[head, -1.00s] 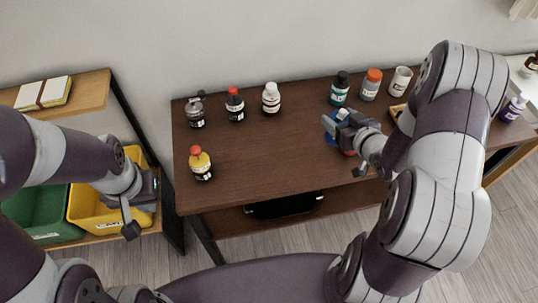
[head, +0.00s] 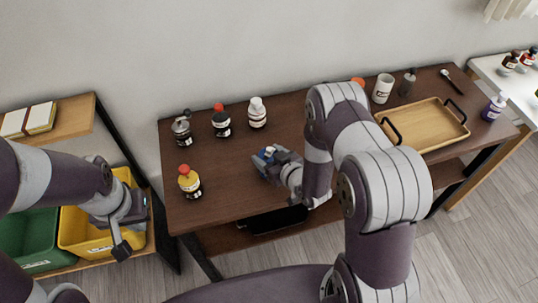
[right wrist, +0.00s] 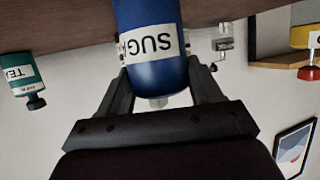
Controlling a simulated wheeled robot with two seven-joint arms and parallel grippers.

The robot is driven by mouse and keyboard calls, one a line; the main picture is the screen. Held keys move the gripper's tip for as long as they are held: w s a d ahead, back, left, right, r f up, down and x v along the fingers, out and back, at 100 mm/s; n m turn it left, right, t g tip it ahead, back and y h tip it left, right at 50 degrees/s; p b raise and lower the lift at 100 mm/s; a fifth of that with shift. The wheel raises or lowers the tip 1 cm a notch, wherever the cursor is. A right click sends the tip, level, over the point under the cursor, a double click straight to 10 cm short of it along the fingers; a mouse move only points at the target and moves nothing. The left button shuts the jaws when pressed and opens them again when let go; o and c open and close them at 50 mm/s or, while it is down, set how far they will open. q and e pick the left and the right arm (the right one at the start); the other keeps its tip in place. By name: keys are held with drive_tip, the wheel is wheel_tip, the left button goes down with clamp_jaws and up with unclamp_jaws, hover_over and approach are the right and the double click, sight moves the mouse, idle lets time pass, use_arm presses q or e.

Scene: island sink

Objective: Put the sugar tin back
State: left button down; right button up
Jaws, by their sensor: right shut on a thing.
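The sugar tin (right wrist: 152,75) is blue with a white label reading "SUG" in the right wrist view. My right gripper (right wrist: 153,95) is shut on it, one finger on each side. In the head view only a small blue and white part of the tin (head: 265,154) shows at my right gripper (head: 270,162), over the middle of the brown table. I cannot tell whether the tin touches the tabletop. My left gripper (head: 128,228) is at the yellow bin; its finger gap is not clear.
A grinder (head: 182,128), a red-capped bottle (head: 221,121) and a white bottle (head: 257,113) stand along the back left of the table (head: 230,185). A yellow bottle (head: 190,182) stands in front. A teal tea tin (right wrist: 20,72), white mug (head: 382,89) and wooden tray (head: 430,124) are also there.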

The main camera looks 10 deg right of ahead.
drive_tip(key=shift+w+a, duration=0.1)
drive_tip(key=shift+a, duration=0.05)
drive_tip(key=shift+f+b, duration=0.2)
drive_tip(key=shift+b, duration=0.1)
drive_tip(key=o, duration=1.1)
drive_tip(key=shift+r, duration=0.1)
